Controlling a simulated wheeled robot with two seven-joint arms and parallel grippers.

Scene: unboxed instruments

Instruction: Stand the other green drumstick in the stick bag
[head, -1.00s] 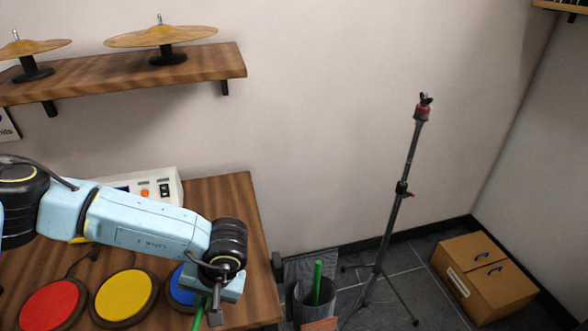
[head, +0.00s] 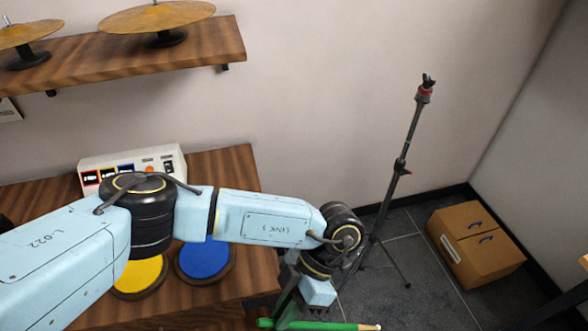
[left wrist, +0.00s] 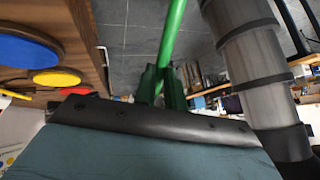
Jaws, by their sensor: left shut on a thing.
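My left gripper (head: 286,310) is at the bottom of the head view, to the right of the table's edge. It is shut on a green drumstick (head: 325,325), held nearly level across the picture with its pale tip to the right. In the left wrist view the stick (left wrist: 174,35) runs up from between the dark fingers (left wrist: 162,88). The stick bag and the stick in it cannot be made out in the head view, where my arm covers that area. A grey banded cylinder (left wrist: 248,60) stands close beside the gripper; I cannot tell whether it is the bag.
A wooden table (head: 225,170) holds a blue pad (head: 205,260), a yellow pad (head: 140,278) and a control box (head: 130,165). A cymbal stand (head: 400,165) stands behind my gripper. A cardboard box (head: 475,245) is on the floor at right. A shelf (head: 200,48) holds cymbals.

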